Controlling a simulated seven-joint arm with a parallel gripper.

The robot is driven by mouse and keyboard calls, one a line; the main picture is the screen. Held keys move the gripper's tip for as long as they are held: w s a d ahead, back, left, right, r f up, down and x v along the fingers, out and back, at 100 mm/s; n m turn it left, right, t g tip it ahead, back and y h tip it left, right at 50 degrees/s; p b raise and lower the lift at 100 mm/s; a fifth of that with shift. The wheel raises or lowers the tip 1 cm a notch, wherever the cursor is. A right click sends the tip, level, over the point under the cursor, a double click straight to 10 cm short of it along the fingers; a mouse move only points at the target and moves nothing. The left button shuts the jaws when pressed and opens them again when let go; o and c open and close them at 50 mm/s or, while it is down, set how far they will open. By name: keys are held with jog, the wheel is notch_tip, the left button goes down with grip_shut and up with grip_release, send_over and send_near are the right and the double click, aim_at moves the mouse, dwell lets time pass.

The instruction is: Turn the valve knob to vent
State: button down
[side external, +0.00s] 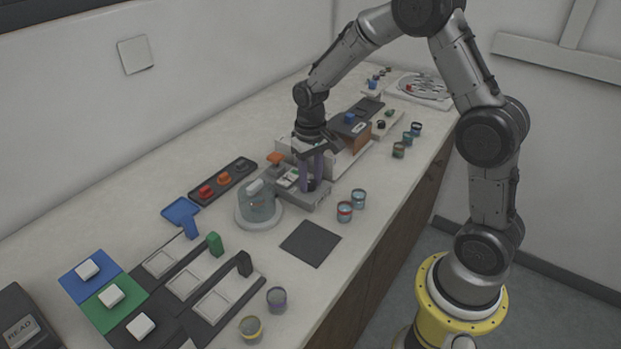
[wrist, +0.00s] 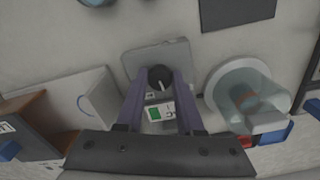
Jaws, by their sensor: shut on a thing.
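The valve knob (wrist: 160,78) is a round black knob with a white pointer line, set on a grey plate (wrist: 142,57). My gripper (wrist: 159,82) has its two purple fingers on either side of the knob in the wrist view, shut on it. Behind the knob, between the fingers, is a small panel with a green display (wrist: 154,114) and a red mark. In the side external view my gripper (side external: 313,186) points down at the grey unit (side external: 293,198), and the fingers mostly hide the knob.
A clear dome on a round base (side external: 258,208) stands close beside the unit. Small cups (side external: 345,211) stand near the front edge. A dark square mat (side external: 311,243) lies in front. A brown-sided machine (side external: 350,131) is behind. A tray with red and orange pieces (side external: 223,180) lies to the left.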

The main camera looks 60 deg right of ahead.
aim_at(311, 183)
jog(key=n, duration=0.6)
jog(key=shift+d+r, duration=0.1)
jog(key=shift+n, duration=0.3)
dwell(0.3)
jog(key=c, duration=0.5)
grip_release()
notch_tip(311, 183, up, 14)
jog(key=shift+f, duration=0.1)
